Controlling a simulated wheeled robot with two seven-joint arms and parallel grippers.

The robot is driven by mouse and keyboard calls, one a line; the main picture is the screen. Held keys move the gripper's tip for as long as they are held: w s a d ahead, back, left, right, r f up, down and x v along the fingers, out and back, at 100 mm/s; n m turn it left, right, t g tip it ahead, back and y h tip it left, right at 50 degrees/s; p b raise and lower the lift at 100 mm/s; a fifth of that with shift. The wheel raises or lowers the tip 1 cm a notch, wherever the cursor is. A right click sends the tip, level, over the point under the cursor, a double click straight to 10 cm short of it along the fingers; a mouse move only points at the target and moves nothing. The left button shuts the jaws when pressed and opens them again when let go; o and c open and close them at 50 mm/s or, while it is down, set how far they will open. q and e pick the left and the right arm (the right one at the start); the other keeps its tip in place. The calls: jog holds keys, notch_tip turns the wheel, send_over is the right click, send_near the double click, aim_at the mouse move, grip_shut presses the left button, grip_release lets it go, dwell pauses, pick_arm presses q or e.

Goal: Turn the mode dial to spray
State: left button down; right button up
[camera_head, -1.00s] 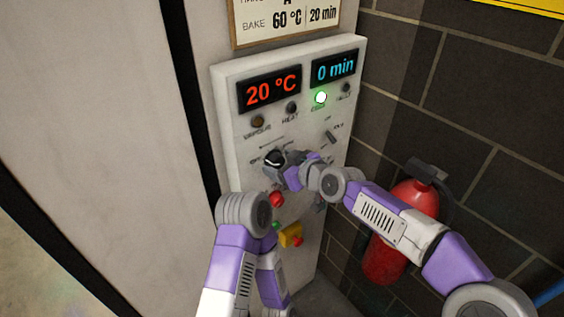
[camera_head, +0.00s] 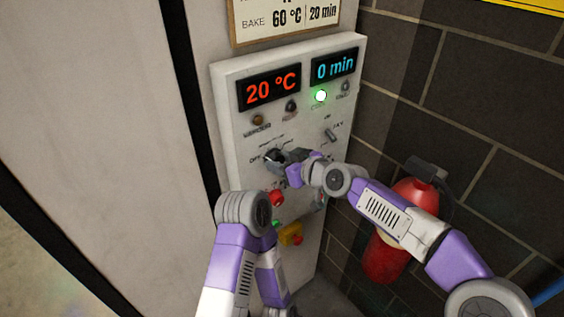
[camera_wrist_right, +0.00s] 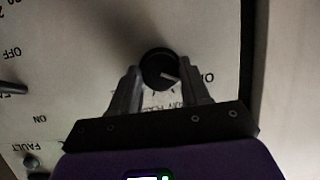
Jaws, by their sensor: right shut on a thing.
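The control panel (camera_head: 237,125) is a white box on the booth wall. Its black mode dial (camera_head: 271,156) sits at mid-height, partly covered by my right gripper (camera_head: 286,159). An OFF label shows just left of the dial. In the right wrist view the round black dial (camera_wrist_right: 158,66), with a white pointer mark, lies between the two fingertips of my right gripper (camera_wrist_right: 160,76), which is shut on it. The pointer slants in that view; the lettering around it is partly hidden, so the selected mode is unclear. My left arm is folded at the lower middle; its gripper is out of view.
Displays read 20 °C (camera_head: 271,90) and 0 min (camera_head: 335,68), with a lit green lamp (camera_head: 320,96) below. A small switch (camera_head: 330,135) is right of the dial. A red button (camera_head: 277,198) is below. A red extinguisher (camera_head: 385,262) stands behind my right forearm.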

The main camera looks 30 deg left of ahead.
jog(key=shift+w+m+g+y+b, duration=0.1)
jog(key=shift+m+g+y+b, duration=0.4)
jog(key=shift+m, duration=0.6)
jog(key=shift+w+d+f+m+g+y+b, duration=0.1)
jog(key=shift+m+g+y+b, duration=0.25)
jog(key=shift+m+g, duration=0.75)
jog(key=shift+m+y, duration=0.25)
jog(key=shift+m, duration=0.25)
jog(key=o, duration=1)
jog(key=shift+o, duration=0.2)
jog(key=b+v, duration=0.1)
jog(key=v, duration=0.6)
jog(key=shift+d, duration=0.25)
